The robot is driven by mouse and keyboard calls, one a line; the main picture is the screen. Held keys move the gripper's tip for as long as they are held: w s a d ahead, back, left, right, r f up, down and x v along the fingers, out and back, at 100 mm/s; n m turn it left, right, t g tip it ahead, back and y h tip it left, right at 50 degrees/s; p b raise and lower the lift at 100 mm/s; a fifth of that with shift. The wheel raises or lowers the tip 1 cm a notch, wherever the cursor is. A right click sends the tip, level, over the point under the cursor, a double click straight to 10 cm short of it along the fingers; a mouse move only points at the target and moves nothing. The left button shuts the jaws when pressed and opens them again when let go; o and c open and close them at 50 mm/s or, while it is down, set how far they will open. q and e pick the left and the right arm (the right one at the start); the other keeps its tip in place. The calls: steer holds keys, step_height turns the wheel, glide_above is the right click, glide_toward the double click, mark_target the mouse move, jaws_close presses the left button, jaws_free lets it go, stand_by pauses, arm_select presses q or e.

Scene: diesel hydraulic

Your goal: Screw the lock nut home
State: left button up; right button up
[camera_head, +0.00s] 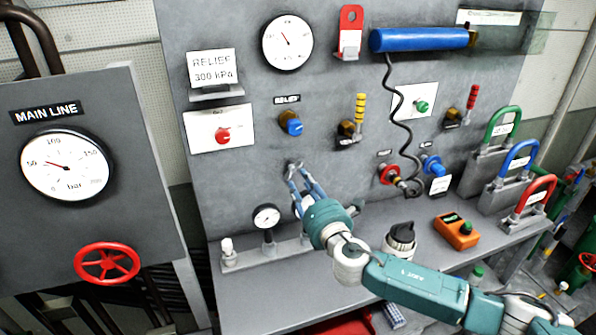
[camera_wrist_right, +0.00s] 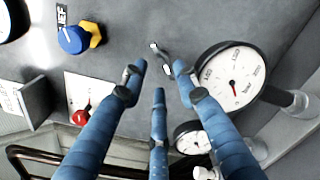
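The blue relief knob (camera_head: 291,124) sticks out of the grey panel below the RELIEF label. In the right wrist view the blue knob (camera_wrist_right: 72,40) is at the upper left, with the yellow-brass hex lock nut (camera_wrist_right: 95,34) around its stem, on the panel side. I cannot tell how tight the nut sits. My right gripper (camera_head: 300,178) is below the knob, close to the panel. My left gripper is not in view.
A small dark metal fitting (camera_wrist_right: 161,54) is on the panel just beyond my right fingertips. A small gauge (camera_head: 266,216) stands on the shelf below. A red button box (camera_head: 221,132) is left of the knob, and a yellow-handled valve (camera_head: 352,122) is to its right.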

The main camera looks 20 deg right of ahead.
mark_target(293, 169)
steer(key=shift+w+a+p, duration=0.1)
steer(key=shift+w+p, duration=0.3)
steer(key=shift+w, duration=2.35)
jaws_close()
